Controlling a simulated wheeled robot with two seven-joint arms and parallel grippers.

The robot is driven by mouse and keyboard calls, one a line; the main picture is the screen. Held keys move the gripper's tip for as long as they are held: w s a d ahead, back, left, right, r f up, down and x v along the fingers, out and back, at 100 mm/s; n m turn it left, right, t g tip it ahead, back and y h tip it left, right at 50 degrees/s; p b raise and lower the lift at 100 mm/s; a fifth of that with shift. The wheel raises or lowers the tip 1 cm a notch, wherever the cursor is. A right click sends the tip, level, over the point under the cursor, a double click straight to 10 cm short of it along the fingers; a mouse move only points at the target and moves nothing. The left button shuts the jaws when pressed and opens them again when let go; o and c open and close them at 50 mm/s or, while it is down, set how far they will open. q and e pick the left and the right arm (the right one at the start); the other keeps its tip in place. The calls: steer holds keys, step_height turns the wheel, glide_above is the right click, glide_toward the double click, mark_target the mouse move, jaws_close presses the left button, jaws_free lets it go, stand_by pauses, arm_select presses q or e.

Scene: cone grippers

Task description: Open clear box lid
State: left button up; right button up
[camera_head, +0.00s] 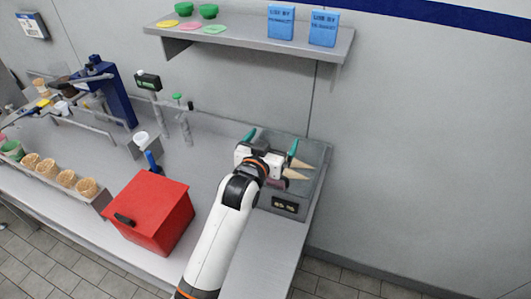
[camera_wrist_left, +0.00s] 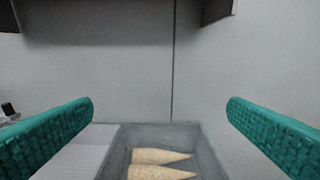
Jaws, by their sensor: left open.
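A grey box (camera_head: 316,165) with a small display on its front stands at the right end of the counter. Two tan cones (camera_head: 302,163) lie in it, and they also show in the left wrist view (camera_wrist_left: 160,156). I cannot make out a separate clear lid in either view. My left gripper (camera_head: 271,140) is over the box, with its teal fingers wide apart and nothing between them. In the left wrist view, the fingers frame the grey box (camera_wrist_left: 112,160) from either side, apart from it. My arm hides part of the box. My right gripper is not in view.
A red box (camera_head: 150,205) with a black handle stands left of my arm. Several cones stand in a rack (camera_head: 95,199) at the far left. A shelf (camera_head: 250,38) with blue boxes hangs on the wall above. Bare counter lies before the grey box.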

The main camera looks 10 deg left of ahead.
arm_select(q)
steer(key=v, duration=0.5)
steer(key=shift+b, duration=0.4)
